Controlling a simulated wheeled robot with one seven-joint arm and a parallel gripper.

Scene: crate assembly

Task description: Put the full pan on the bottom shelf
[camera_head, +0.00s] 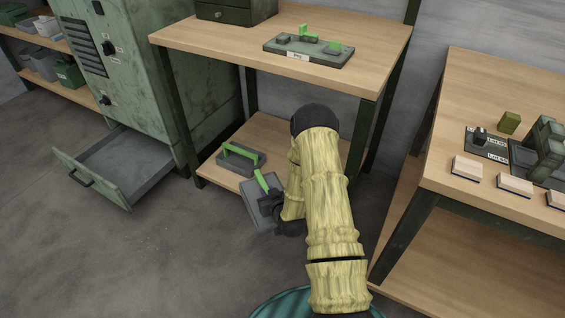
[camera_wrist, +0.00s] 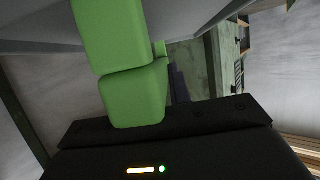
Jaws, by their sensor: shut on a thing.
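My gripper (camera_head: 268,200) is shut on the green handle (camera_wrist: 120,60) of a grey pan (camera_head: 256,209). The held pan is tilted, in front of the front edge of the middle table's bottom shelf (camera_head: 272,132). Its grey underside or wall fills the top of the wrist view (camera_wrist: 220,12). I cannot see what is in it. A second grey pan (camera_head: 240,163) with a green handle sits on the left part of the bottom shelf. My arm hides the right part of that shelf.
The middle table's top (camera_head: 215,38) bears a dark plate (camera_head: 335,55) with green parts. A green cabinet (camera_head: 130,60) with an open bottom drawer (camera_head: 120,165) stands at left. A right workbench (camera_head: 470,85) bears several small blocks. The floor in front is clear.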

